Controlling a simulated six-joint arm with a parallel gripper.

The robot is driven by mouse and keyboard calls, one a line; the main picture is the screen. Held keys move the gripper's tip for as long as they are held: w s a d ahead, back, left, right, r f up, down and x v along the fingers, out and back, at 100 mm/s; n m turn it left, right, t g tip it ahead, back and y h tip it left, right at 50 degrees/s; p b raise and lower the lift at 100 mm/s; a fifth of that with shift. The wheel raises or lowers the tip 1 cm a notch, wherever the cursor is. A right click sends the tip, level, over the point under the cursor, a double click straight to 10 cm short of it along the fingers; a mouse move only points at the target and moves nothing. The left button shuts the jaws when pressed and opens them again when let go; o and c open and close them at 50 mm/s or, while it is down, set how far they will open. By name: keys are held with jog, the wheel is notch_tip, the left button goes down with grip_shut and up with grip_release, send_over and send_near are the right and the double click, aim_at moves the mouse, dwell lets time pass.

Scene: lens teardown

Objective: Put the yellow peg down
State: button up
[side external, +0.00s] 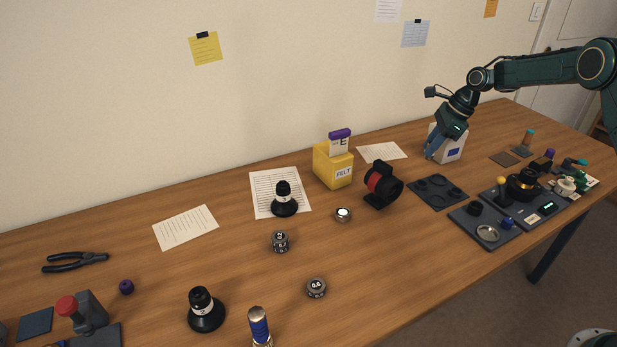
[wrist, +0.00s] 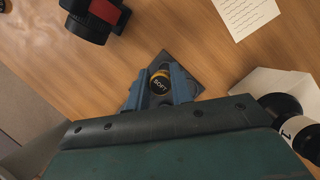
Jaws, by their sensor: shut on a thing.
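The peg cannot be made out in the side view. A dark tray with round recesses (side external: 437,191) lies in front of the gripper; part of a dark tray (wrist: 181,62) shows behind the peg in the wrist view. I cannot tell the peg's height above it.
The white box (side external: 455,147) stands close beside the gripper. A black-and-red stand (side external: 382,185) is left of the tray. Crowded boards (side external: 485,227) lie to its right. A yellow FELT box (side external: 333,164) stands farther left. Bare wood shows at the front middle (side external: 400,265).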

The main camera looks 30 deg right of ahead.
jog(key=s+a+r, duration=0.5)
jog(key=s, duration=0.3)
jog(key=s+a+r, duration=0.5)
jog(key=s+a, duration=0.1)
jog(key=s, duration=0.2)
jog(key=shift+a, duration=0.15)
jog(key=shift+f, duration=0.15)
notch_tip(320, 180, down, 16)
dwell(0.4)
jog(key=shift+f, duration=1.9)
jog(key=shift+f, duration=0.15)
